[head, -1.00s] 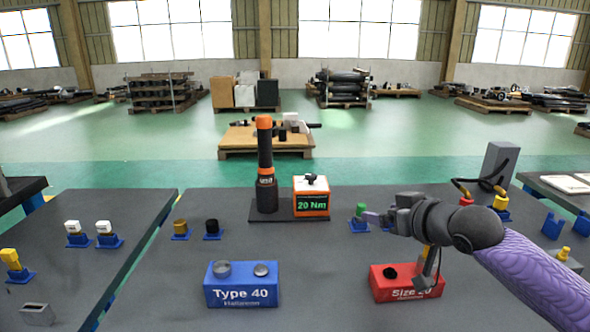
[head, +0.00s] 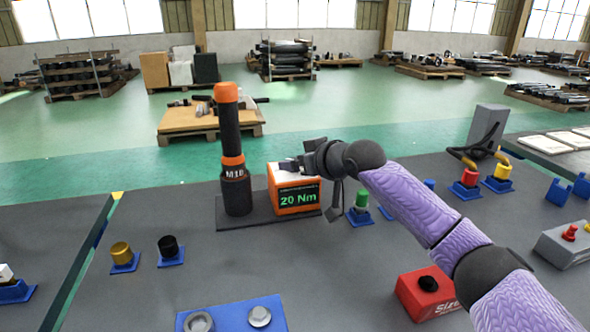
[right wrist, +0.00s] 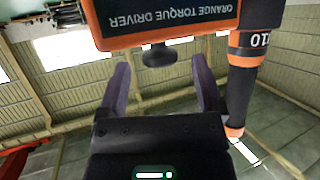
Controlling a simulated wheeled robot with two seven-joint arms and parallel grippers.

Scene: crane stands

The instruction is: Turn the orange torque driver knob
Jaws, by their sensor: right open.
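The orange torque driver (head: 279,200) is a box with a green "20 Nm" display, standing on a dark plate beside a tall black tool with orange bands. Its dark knob (right wrist: 159,55) shows in the right wrist view, which sees the box upside down. My left gripper is not in view.
The tall black tool (head: 232,140) stands close on the left of the driver. A green-topped piece (head: 361,199) in a blue holder is to the right, under my arm. A blue block (head: 228,318) and a red block (head: 424,293) are nearer. Bare table lies in between.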

